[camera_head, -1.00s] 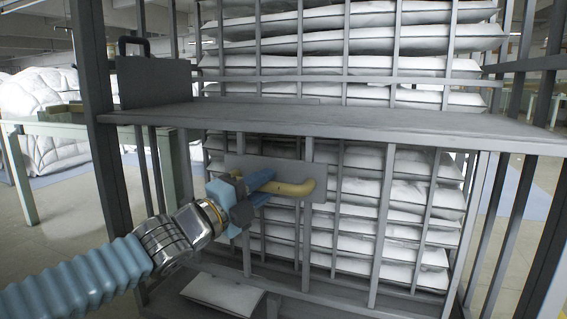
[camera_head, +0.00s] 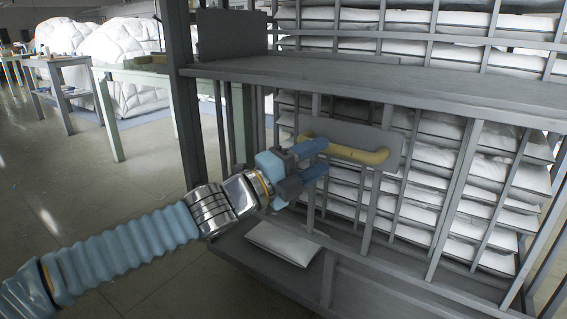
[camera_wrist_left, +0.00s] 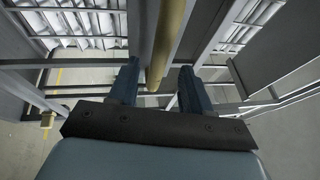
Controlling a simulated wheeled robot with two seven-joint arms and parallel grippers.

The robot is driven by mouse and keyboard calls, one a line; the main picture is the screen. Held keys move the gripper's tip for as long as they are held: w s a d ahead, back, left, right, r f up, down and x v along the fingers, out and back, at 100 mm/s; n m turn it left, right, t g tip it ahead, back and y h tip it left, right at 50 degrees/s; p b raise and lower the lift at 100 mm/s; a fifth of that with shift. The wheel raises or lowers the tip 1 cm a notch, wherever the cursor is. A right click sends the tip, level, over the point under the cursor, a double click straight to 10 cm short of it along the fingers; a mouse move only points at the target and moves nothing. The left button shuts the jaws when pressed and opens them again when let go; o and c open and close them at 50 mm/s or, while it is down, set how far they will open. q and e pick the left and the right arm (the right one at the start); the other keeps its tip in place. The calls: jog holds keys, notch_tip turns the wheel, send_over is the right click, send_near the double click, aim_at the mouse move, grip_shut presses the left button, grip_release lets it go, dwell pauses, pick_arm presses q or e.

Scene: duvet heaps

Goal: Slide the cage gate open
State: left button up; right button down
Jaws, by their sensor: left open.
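The barred cage gate (camera_head: 367,215) stands below a grey shelf in the head view. A yellow bar handle (camera_head: 358,154) is fixed to a grey plate (camera_head: 388,143) on it. My left gripper (camera_head: 323,158) is at the left part of the handle, its blue fingers pointing right and partly hiding it. In the left wrist view the two fingers (camera_wrist_left: 158,82) are apart. My right gripper is in neither view.
Stacked white duvets (camera_head: 430,185) fill the cage behind the bars. The grey shelf (camera_head: 400,85) juts out above the handle, and a post (camera_head: 180,100) stands left. A white packet (camera_head: 283,243) lies on the lower ledge. Open floor (camera_head: 60,190) is at left.

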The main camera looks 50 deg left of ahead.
pick_arm(q)
jog(key=d+p+v, duration=0.1)
jog(key=p+v, duration=0.4)
jog(key=v, duration=0.3)
jog(key=shift+s+a, duration=0.45)
jog(key=shift+a, duration=0.05)
